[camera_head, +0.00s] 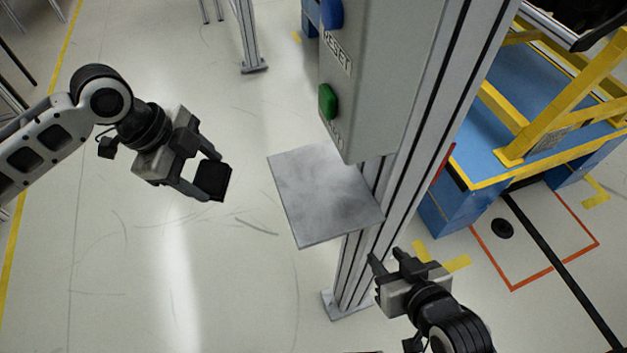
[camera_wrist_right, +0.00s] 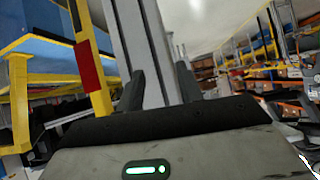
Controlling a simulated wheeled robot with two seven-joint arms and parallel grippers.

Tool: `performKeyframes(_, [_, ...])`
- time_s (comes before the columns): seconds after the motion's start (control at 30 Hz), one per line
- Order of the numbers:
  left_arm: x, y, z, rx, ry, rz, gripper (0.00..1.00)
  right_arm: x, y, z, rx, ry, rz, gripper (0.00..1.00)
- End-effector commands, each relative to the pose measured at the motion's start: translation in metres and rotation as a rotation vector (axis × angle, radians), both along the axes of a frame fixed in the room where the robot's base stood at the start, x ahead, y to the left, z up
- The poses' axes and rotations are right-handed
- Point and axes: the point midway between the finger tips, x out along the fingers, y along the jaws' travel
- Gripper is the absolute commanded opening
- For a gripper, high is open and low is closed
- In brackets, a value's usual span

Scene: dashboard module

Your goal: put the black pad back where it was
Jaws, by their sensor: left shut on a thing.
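The black pad (camera_head: 213,180) is a small dark square held in the air at the left of the head view. My left gripper (camera_head: 205,178) is shut on it, to the left of a bare grey metal shelf (camera_head: 322,190) and apart from it. My right gripper (camera_head: 388,260) is at the lower right of the head view, below the shelf and beside the metal post. Its two fingers stand apart with nothing between them; they also show in the right wrist view (camera_wrist_right: 160,88).
A grey control box (camera_head: 375,80) with a blue button (camera_head: 331,13) and a green button (camera_head: 327,101) hangs above the shelf on an aluminium post (camera_head: 437,110). A blue and yellow rack (camera_head: 475,165) stands at the right. The floor left of the shelf is clear.

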Motion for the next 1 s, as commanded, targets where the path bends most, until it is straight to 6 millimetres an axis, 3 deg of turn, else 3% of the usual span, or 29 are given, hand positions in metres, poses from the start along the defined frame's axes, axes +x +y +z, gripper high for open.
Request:
performKeyframes(0.03, [0.001,0.005,0.016,-0.031,0.039,0.027,0.41,0.001,0.000,0.003,-0.003,-0.002,0.001,0.36])
performKeyframes(0.2, [-0.007,0.010,0.050,-0.119,0.146,0.076,0.41,0.001,-0.001,0.003,-0.011,-0.002,0.005,0.36])
performKeyframes(0.37, [-0.011,-0.003,0.062,-0.146,0.177,0.083,0.41,0.001,-0.002,0.002,-0.017,0.003,0.006,0.36])
performKeyframes(0.8, [-0.022,-0.119,0.063,-0.148,0.177,0.078,0.41,0.001,-0.003,0.011,-0.033,0.005,0.009,0.36])
performKeyframes(1.0, [-0.025,-0.159,0.062,-0.147,0.178,0.083,0.41,0.002,-0.004,0.012,-0.036,0.006,0.009,0.36])
